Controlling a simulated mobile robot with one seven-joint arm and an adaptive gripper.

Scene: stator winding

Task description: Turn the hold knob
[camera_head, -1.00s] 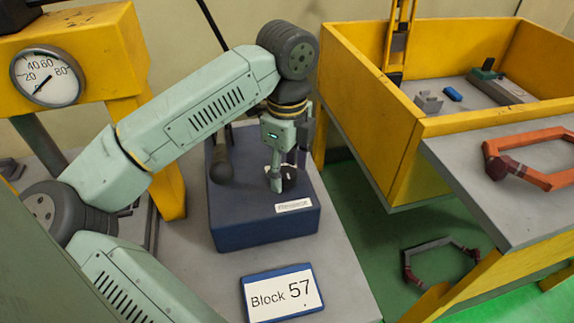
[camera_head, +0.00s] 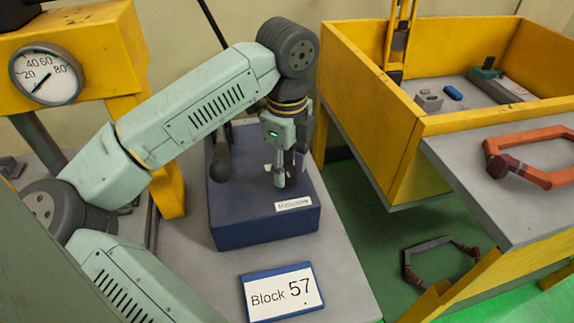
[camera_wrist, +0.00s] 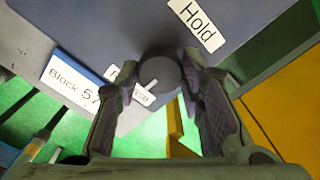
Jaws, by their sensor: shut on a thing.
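The hold knob (camera_wrist: 160,72) is a round dark grey knob with a white pointer line, on top of the blue box (camera_head: 240,226). In the wrist view it sits between the two fingers of my gripper (camera_wrist: 160,76), which is shut on it. The white "Hold" label (camera_wrist: 198,22) is beside the knob, and it shows on the box in the head view (camera_head: 294,204). In the head view my gripper (camera_head: 285,178) points down onto the box top and mostly hides the knob.
A dark lever with a round end (camera_head: 221,166) stands left of my gripper. A "Block 57" sign (camera_head: 283,293) lies before the box. A gauge (camera_head: 46,75) is on the yellow frame at left. A yellow bin (camera_head: 395,150) and grey bench (camera_head: 490,195) stand right.

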